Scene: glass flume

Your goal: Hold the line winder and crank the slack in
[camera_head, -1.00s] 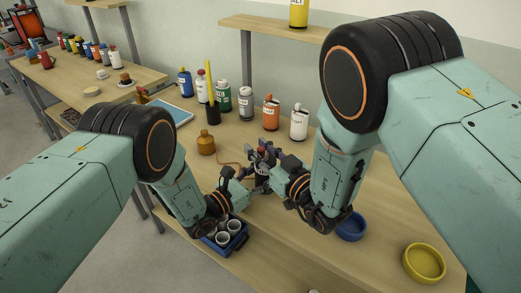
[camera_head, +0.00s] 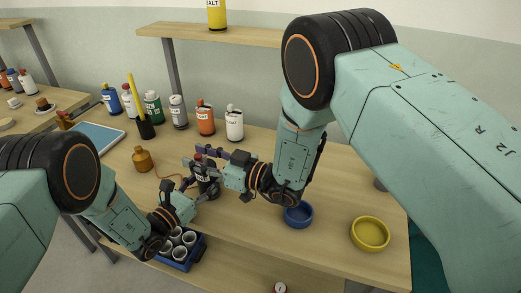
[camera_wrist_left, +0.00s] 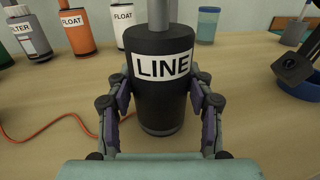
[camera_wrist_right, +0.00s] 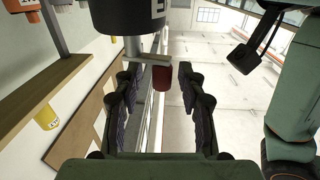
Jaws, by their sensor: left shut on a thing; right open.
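The line winder (camera_wrist_left: 160,99) is a black upright cylinder with a white LINE label and a grey shaft on top. In the left wrist view my left gripper (camera_wrist_left: 162,108) is shut on its body, one finger on each side. In the head view the winder (camera_head: 207,188) stands partly hidden by both grippers. My right gripper (camera_head: 213,158) is open at the winder's top. The right wrist view shows the crank's red knob (camera_wrist_right: 160,76) between the open fingers, towards their tips; I cannot tell whether they touch it.
An orange line (camera_wrist_left: 45,132) lies on the table beside the winder. A blue crate of white cups (camera_head: 180,252) is near the front edge. A blue bowl (camera_head: 299,216) and a yellow bowl (camera_head: 370,234) sit right. Bottles, including an orange one (camera_head: 205,119), stand behind.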

